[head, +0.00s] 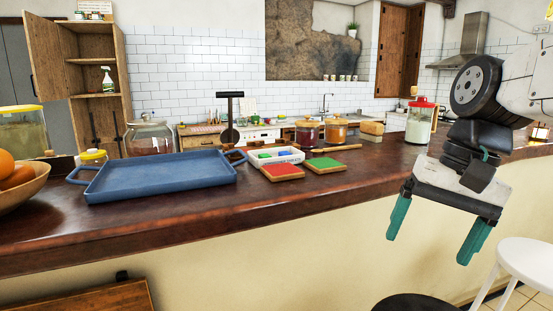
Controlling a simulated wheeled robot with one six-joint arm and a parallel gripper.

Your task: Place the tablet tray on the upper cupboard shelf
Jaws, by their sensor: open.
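A small white tray (292,158) with green and blue pieces in it sits on the dark wooden counter, right of a large blue tray; it seems to be the tablet tray. A tall wooden cupboard (126,75) stands at the back left with its door (43,58) open. Its upper shelf (86,61) looks bare, and a spray bottle (107,80) stands on the shelf below. My gripper (430,246) hangs at the right, in front of the counter edge. Its two green fingers are wide apart with nothing between them, well away from the white tray.
The blue tray (160,178) takes up much of the left counter (230,213). Red and green squares (283,172) lie beside the white tray. Several jars (420,122) stand along the back. A fruit bowl (22,190) is far left, a white stool (525,258) lower right.

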